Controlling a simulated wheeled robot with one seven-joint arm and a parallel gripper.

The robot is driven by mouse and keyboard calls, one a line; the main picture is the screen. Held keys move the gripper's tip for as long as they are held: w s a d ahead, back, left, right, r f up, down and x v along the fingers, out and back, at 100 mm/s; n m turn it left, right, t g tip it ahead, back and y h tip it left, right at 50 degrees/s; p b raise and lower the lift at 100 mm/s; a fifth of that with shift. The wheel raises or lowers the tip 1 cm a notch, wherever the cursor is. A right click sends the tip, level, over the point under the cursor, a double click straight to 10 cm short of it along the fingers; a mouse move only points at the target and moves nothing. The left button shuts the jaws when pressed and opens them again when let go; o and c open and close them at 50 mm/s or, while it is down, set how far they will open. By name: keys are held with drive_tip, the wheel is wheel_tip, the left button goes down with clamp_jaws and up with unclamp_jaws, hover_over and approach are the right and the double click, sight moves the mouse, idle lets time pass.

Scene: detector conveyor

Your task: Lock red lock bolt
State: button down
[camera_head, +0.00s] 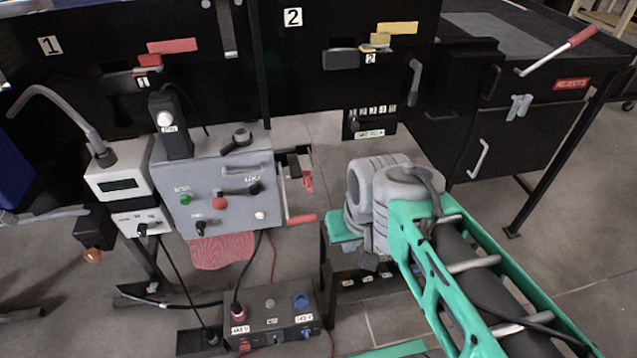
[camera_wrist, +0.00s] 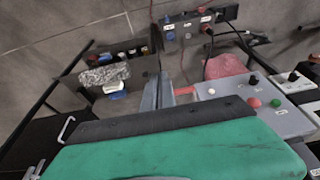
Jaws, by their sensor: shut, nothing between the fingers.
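The red lock bolt (camera_head: 146,71) is a small red piece by a dark latch on the black panel marked 1, at upper left of the head view. A longer red bar (camera_head: 172,46) sits just above it. I cannot make out the bolt's exact position in its latch. My gripper (camera_wrist: 162,82) shows in the wrist view as grey fingers, shut and empty, beyond a green and black edge. In the head view my green arm reaches in from the lower right, with the fingers hidden. My gripper is well away from the bolt, to the right of and below it.
A grey control box (camera_head: 222,182) with buttons and a red-handled lever (camera_head: 302,219) stands between my arm and panel 1. Panel 2 has a yellow bar (camera_head: 397,27). A dark switch box (camera_head: 270,318) is on the floor. A black rejects bin (camera_head: 520,145) is at right.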

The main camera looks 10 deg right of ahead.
drive_tip(key=w+d+f+y+b, duration=0.1)
drive_tip(key=w+d, duration=0.3)
drive_tip(key=w, duration=0.7)
drive_tip(key=w+d+f+n+t+y+b, duration=0.1)
drive_tip(key=w+d+y, duration=0.3)
drive_tip(key=w, duration=0.8)
drive_tip(key=shift+w+d+y, duration=0.25)
drive_tip(key=shift+d+y, duration=0.05)
drive_tip(key=shift+d, duration=0.15)
drive_tip(key=w+a+f, duration=0.3)
drive_tip(key=a+f, duration=0.5)
drive_tip(key=a, duration=0.1)
drive_tip(key=shift+w, duration=0.35)
